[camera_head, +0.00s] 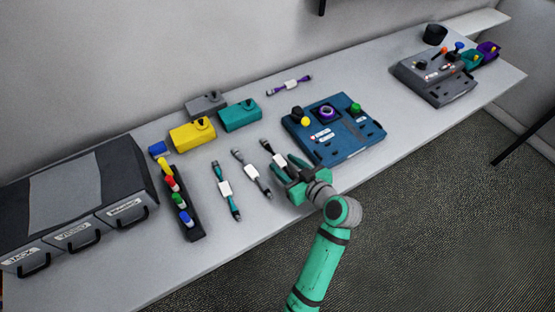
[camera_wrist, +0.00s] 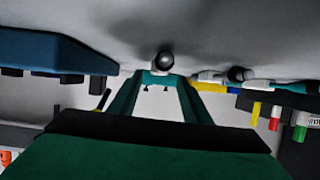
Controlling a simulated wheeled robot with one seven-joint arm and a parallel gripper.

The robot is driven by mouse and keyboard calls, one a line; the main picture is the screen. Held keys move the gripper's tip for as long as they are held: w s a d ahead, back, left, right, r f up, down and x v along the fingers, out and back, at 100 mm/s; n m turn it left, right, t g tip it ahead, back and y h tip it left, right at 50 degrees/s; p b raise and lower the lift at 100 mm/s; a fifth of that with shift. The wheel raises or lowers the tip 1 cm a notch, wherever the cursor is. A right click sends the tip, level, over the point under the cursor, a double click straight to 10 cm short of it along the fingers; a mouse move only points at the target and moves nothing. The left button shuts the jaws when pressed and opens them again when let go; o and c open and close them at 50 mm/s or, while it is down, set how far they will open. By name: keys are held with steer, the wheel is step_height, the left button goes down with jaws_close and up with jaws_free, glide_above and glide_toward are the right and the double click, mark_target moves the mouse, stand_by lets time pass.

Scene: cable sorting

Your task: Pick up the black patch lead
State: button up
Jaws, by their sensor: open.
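The black patch lead (camera_head: 266,146) lies on the grey table with a white label at its middle. My gripper (camera_head: 290,167) is open, low over the near end of this lead, and hides part of it. In the wrist view my two green fingers (camera_wrist: 160,82) are apart, with a dark round plug end (camera_wrist: 164,60) just beyond and between their tips. I cannot tell whether the fingers touch the lead.
A grey lead (camera_head: 250,171) and a teal lead (camera_head: 225,188) lie to the left. A blue panel box (camera_head: 345,148) stands close on the right. A purple lead (camera_head: 290,85) lies at the back. A rack of coloured pegs (camera_head: 183,205) stands further left.

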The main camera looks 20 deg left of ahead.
mark_target(280, 162)
steer(key=shift+x, duration=1.2)
steer(key=shift+w+f, duration=0.1)
steer(key=shift+c, duration=0.4)
jaws_close()
